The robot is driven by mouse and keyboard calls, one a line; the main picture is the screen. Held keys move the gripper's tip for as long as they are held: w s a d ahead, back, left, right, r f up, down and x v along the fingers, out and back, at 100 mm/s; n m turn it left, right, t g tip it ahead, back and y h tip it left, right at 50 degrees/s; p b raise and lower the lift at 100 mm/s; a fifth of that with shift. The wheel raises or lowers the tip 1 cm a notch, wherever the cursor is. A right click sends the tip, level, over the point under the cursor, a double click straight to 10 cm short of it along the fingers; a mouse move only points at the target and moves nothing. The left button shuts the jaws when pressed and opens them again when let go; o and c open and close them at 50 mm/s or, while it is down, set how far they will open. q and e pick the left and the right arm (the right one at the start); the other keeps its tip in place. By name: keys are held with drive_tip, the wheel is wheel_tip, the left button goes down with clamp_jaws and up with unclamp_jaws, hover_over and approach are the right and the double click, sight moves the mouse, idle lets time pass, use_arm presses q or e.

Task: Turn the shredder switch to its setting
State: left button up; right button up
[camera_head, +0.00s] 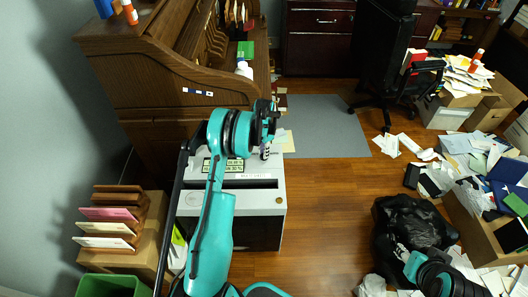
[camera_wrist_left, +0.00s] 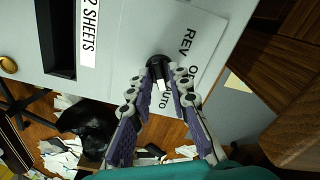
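The shredder (camera_head: 279,195) stands below the wooden desk in the head view, its pale top facing up. In the left wrist view its switch (camera_wrist_left: 158,62) is a round black knob on a panel with the letters REV, O (partly covered) and AUTO. My left gripper (camera_wrist_left: 163,70) has its two fingertips on either side of the knob, at its near edge. I cannot tell whether they press on it. The fingers hide part of the knob and panel. In the head view my left gripper (camera_head: 266,143) is over the shredder's far end. My right gripper (camera_head: 402,254) is low at the right, small and unclear.
The roll-top desk (camera_head: 150,70) stands close behind the shredder. A letter rack (camera_head: 108,222) on a box stands to its left. A black bag (camera_head: 410,222) and paper-strewn boxes (camera_head: 490,235) lie at the right. Wooden floor (camera_head: 320,200) is clear between.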

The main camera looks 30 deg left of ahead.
idle(0.3)
use_arm(q)
wheel_tip(320, 180, up, 12)
idle(0.4)
idle(0.4)
drive_tip(key=s+d+r+n+t, duration=0.1)
drive_tip(key=s+d+r+t, duration=0.1)
drive_tip(key=s+d+r, duration=0.5)
drive_tip(key=s+d+r+n+t, duration=0.1)
drive_tip(key=s+d+r, duration=0.35)
drive_tip(key=r, duration=0.35)
drive_tip(key=s+d+n+t, duration=0.2)
drive_tip(key=s+d, duration=0.3)
drive_tip(key=s, duration=0.3)
drive_tip(key=s+d+n+t, duration=0.1)
drive_tip(key=s+d+t, duration=0.1)
drive_tip(key=s+d, duration=0.3)
drive_tip(key=s, duration=0.4)
drive_tip(key=shift+s+f+n, duration=0.2)
drive_tip(key=shift+f+n, duration=0.05)
drive_tip(key=shift+n, duration=0.15)
